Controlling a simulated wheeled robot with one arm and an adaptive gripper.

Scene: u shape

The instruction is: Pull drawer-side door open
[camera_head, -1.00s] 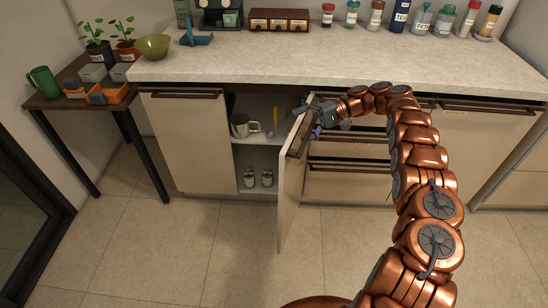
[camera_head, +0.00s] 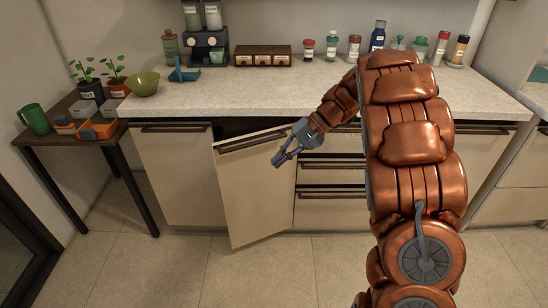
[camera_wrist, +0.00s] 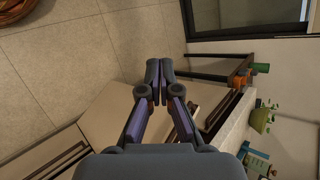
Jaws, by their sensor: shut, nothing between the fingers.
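The drawer-side door (camera_head: 255,195) is a beige panel beside the drawers, partly open. Its left edge stands out from the cabinet, and a dark gap shows above it. Its dark bar handle (camera_head: 252,141) runs along the top. My gripper (camera_head: 277,163) is shut and empty, in front of the door's upper right part, below the handle's right end. I cannot tell whether it touches the panel. In the wrist view the closed fingertips (camera_wrist: 159,68) point past the pale door panel (camera_wrist: 105,112) toward the floor. The cabinet's inside is mostly hidden by the door.
The closed left door (camera_head: 178,180) is left of the opening. Drawers (camera_head: 330,175) are to the right, partly behind my arm. A side table (camera_head: 62,138) with plants and a green mug stands at left. The tiled floor (camera_head: 170,265) in front is clear.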

